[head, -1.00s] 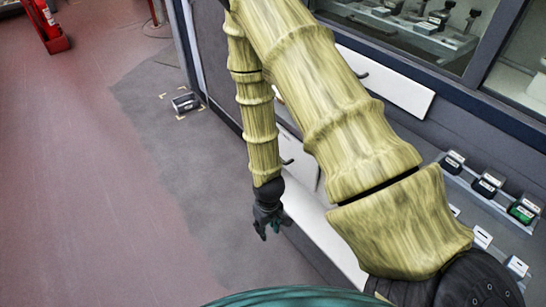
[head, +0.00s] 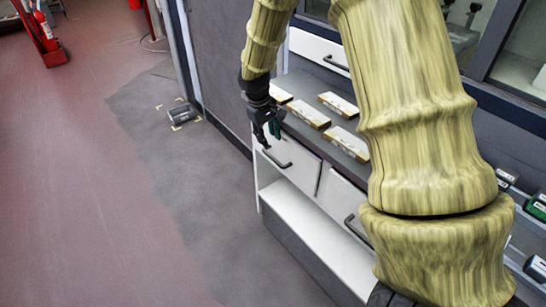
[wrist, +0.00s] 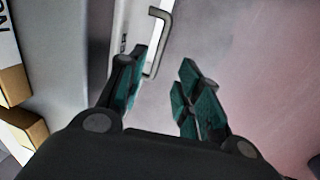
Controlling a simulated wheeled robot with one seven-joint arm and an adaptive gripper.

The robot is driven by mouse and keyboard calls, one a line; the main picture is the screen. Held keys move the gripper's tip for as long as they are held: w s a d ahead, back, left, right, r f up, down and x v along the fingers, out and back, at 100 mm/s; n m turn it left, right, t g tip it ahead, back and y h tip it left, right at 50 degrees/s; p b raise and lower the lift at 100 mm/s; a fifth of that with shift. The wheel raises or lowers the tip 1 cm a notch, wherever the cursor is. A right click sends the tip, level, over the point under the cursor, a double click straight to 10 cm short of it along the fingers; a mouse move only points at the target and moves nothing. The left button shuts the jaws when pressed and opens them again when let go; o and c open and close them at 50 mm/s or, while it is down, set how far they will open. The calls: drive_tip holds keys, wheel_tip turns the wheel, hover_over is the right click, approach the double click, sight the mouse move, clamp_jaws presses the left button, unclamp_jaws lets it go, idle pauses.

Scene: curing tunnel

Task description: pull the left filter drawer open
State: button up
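The left filter drawer (head: 304,168) is a white front below the grey worktop, and it looks shut. Its dark bar handle (head: 284,165) sticks out toward the aisle. My gripper (head: 268,139) hangs just above and beside this handle in the head view. In the wrist view, my gripper (wrist: 160,72) is open, with its two green-padded fingers apart and nothing between them. The handle (wrist: 160,42) shows beyond the fingertips, nearer the left finger, apart from them. A second white drawer (head: 340,203) with a like handle stands to the right, partly behind my arm.
Several flat wood-edged blocks (head: 308,114) lie on the grey worktop (head: 300,86) close to my gripper. An open white shelf (head: 300,217) lies below the drawers. Another handled white front is above the worktop. The floor (head: 170,200) to the left is clear; a small device lies farther back.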

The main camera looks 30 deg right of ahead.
sight(273, 158)
drive_tip(key=f, duration=0.3)
drive_tip(key=d+f, duration=0.1)
drive_tip(key=f, duration=0.2)
drive_tip(key=d+f, duration=0.1)
drive_tip(key=f, duration=0.3)
drive_tip(key=shift+w, duration=0.1)
clamp_jaws()
